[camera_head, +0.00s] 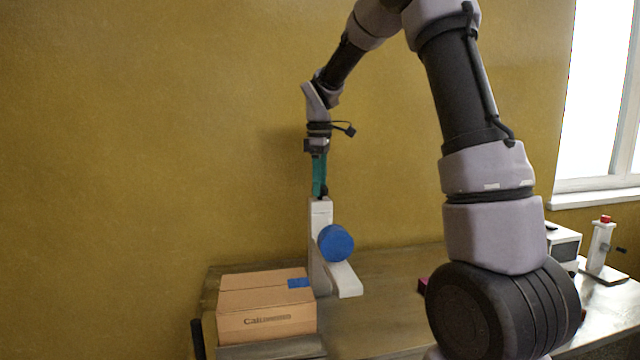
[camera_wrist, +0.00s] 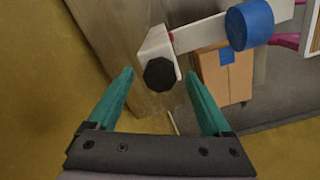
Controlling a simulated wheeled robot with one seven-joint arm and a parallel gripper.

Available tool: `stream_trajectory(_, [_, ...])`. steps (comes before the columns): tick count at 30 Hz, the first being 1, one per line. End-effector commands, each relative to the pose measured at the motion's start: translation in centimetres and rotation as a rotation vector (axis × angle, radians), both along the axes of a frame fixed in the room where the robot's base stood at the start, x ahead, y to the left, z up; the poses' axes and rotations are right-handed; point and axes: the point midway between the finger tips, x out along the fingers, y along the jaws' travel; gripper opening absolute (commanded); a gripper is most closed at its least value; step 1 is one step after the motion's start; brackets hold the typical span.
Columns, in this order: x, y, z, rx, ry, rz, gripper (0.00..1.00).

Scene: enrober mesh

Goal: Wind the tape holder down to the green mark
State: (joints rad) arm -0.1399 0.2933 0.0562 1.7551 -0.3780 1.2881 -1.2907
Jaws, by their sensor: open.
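The tape holder is a white upright stand (camera_head: 320,215) with a blue tape roll (camera_head: 336,243) on its side, standing on the table behind the cardboard box. In the wrist view the blue roll (camera_wrist: 250,24) is at upper right, on a white arm (camera_wrist: 200,33) with a small red spot (camera_wrist: 171,37). A black knob (camera_wrist: 159,74) tops the stand and shows between my fingertips. My gripper (camera_head: 320,192) points down at the stand's top, its teal fingers open and apart on either side of the knob in the wrist view. I cannot tell how far above it they are. No green mark is visible.
A closed cardboard box (camera_head: 266,307) with blue tape (camera_head: 299,283) stands at the front left of the wooden table (camera_head: 385,265). A yellow wall (camera_head: 150,130) is close behind. At right are a white device (camera_head: 563,243) and a white stand with a red top (camera_head: 602,245).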

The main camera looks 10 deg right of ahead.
Motion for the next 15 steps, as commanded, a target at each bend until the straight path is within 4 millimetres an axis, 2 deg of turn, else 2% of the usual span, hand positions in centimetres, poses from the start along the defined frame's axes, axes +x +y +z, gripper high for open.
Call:
stream_trajectory(7, [0.01,0.0,-0.12,0.0,0.0,-0.001,0.83])
stream_trajectory(8, [0.01,0.0,-0.12,0.0,0.0,-0.001,0.8])
stream_trajectory(9, [0.01,0.0,-0.11,0.0,0.0,-0.001,0.64])
stream_trajectory(14, [0.01,0.0,-0.1,0.0,0.0,-0.001,0.03])
stream_trajectory(15, [0.01,0.0,-0.1,0.0,0.0,-0.001,0.0])
